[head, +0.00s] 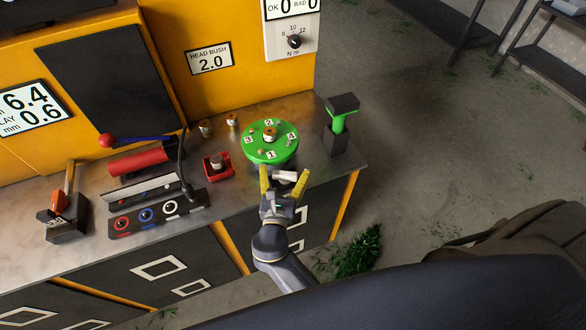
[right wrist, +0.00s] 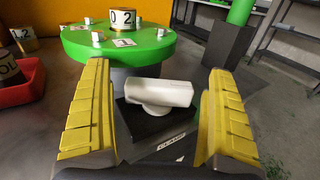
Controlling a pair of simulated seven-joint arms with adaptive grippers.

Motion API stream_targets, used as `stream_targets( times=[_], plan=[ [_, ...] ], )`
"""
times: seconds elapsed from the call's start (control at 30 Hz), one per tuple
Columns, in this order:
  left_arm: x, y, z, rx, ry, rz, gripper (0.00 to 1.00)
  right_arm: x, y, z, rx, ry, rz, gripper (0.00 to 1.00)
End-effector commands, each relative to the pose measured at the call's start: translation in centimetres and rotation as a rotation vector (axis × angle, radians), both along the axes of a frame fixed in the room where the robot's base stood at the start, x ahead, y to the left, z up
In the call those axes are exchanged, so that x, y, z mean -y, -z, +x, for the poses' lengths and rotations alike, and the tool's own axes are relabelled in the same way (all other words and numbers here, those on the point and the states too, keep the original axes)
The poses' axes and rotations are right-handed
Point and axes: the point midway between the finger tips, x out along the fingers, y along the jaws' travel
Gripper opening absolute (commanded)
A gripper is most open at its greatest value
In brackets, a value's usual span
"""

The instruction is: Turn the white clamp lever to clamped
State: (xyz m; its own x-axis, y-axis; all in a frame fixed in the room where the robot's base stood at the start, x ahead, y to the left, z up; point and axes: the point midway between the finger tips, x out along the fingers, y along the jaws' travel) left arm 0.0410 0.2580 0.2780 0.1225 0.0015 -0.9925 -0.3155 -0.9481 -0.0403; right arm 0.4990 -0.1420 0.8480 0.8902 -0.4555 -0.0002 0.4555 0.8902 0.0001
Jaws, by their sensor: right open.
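The white clamp lever (right wrist: 158,93) sits on a dark base with a partly readable label (right wrist: 172,143), in front of the green round turntable (right wrist: 110,50). In the head view the lever (head: 286,176) shows small at the turntable's near side. My right gripper (head: 284,182) is open, with its yellow fingers on either side of the lever. In the right wrist view the gripper (right wrist: 160,105) has a finger to the left and a finger to the right of the lever, with gaps visible. The lever lies roughly crosswise between them. My left gripper is not in view.
A red tray (head: 229,176) with a small part stands left of the turntable (head: 262,155). A green-handled black stand (head: 338,138) is at the right. A button panel (head: 150,217) and red-knobbed lever (head: 107,140) are on the left of the bench.

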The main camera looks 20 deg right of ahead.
Motion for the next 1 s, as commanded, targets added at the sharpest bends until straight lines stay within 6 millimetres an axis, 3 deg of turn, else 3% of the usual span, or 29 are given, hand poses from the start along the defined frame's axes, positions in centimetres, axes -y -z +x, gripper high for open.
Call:
stream_targets(
  times=[0.37, 1.0],
  plan=[
    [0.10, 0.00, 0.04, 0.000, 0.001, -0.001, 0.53, 0.12, -0.02, -0.01, 0.000, -0.079, -0.004, 0.91],
    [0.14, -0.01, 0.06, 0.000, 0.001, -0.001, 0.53, 0.12, -0.03, 0.01, 0.000, -0.447, -0.004, 0.91]
  ],
)
